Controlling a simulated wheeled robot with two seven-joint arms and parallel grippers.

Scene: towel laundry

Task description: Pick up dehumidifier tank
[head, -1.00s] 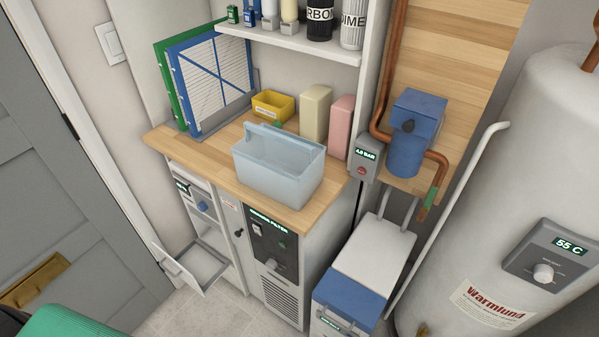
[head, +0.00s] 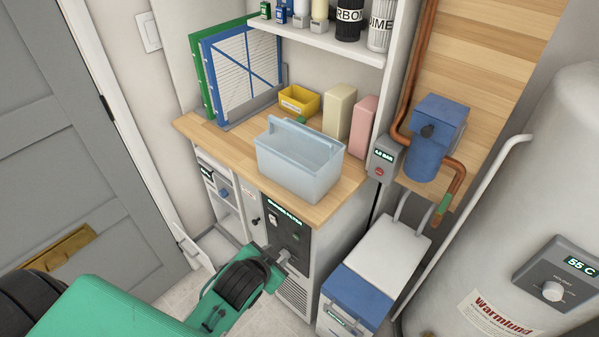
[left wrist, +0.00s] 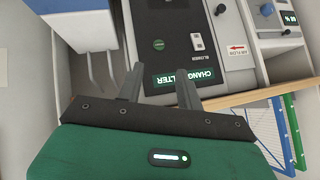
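The dehumidifier tank (head: 298,165) appears to be the translucent pale-blue bin with a raised handle. It stands upright on the wooden counter (head: 205,132), near its front edge. My left gripper (head: 282,258) is in front of the cabinet's dark control panel, below the counter top and apart from the tank. In the left wrist view my left gripper (left wrist: 160,88) has its two fingers spread with nothing between them. The tank does not show in that view. My right gripper is not in view.
A yellow bin (head: 299,101), cream block (head: 339,110) and pink block (head: 363,124) stand behind the tank. Framed filters (head: 228,75) lean at the back left. A shelf (head: 320,43) overhangs the back. A blue-topped white box (head: 358,290) stands on the floor at right.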

